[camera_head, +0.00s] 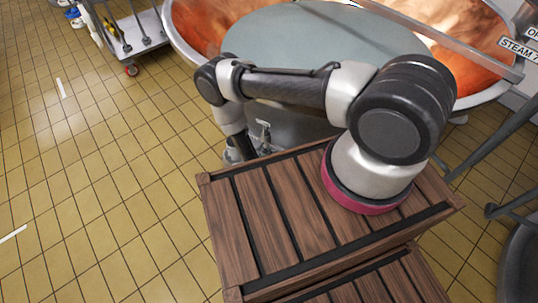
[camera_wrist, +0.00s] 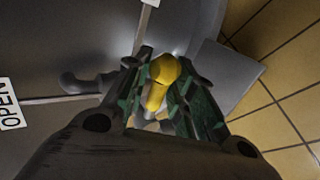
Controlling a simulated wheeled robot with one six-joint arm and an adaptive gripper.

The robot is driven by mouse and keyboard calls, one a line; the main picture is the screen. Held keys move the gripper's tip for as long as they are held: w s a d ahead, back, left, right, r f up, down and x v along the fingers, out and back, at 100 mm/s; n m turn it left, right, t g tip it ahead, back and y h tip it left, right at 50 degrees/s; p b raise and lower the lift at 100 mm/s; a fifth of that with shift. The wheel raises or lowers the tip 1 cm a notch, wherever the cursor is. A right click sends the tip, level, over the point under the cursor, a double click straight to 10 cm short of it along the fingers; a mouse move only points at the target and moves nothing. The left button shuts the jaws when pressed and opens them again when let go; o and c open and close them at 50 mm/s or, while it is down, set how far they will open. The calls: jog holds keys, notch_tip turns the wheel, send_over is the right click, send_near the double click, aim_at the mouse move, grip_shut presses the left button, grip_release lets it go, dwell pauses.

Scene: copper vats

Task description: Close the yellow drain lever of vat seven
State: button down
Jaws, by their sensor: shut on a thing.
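The yellow drain lever (camera_wrist: 162,72) is in the wrist view, with its rounded end up between the two fingers of my gripper (camera_wrist: 162,90). The fingers are shut on it. An OPEN label (camera_wrist: 9,104) is at the left edge of that view, on the grey vat side (camera_wrist: 70,45). In the head view the copper vat (camera_head: 195,25) stands at the top, behind my arm.
A grey pipe stub (camera_wrist: 85,82) juts out left of the fingers in the wrist view. A wheeled trolley (camera_head: 135,35) stands at the upper left of the head view. A STEAM 7 label (camera_head: 518,50) is at the right. The tiled floor (camera_head: 90,190) at left is clear.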

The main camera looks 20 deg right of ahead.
jog(key=shift+s+f, duration=0.1)
jog(key=shift+f, duration=0.1)
dwell(0.4)
jog(key=c, duration=1.4)
grip_release()
jog(key=shift+c, duration=0.2)
jog(key=v, duration=1.2)
